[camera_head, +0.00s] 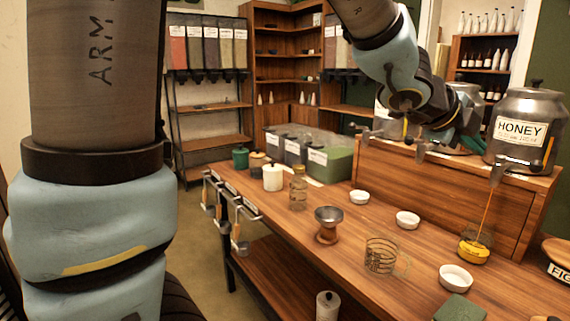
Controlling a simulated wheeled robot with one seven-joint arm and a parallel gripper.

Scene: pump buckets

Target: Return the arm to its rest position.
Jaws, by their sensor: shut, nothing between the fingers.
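My arm (395,70) reaches in from the top of the head view and bends right toward the metal dispensers on the raised wooden shelf. My gripper (472,141) is at its end, beside the left side of the HONEY dispenser (529,122). The gripper is shut and empty. Its fingertips are small and partly hidden, and I cannot tell whether they touch the dispenser.
A thin amber line runs from the honey tap (498,172) to a glass jar (475,244) with amber contents. A glass mug (382,256), white bowls (407,220) and a wooden-based cup (328,224) stand on the counter (350,222). Bins (327,160) stand behind.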

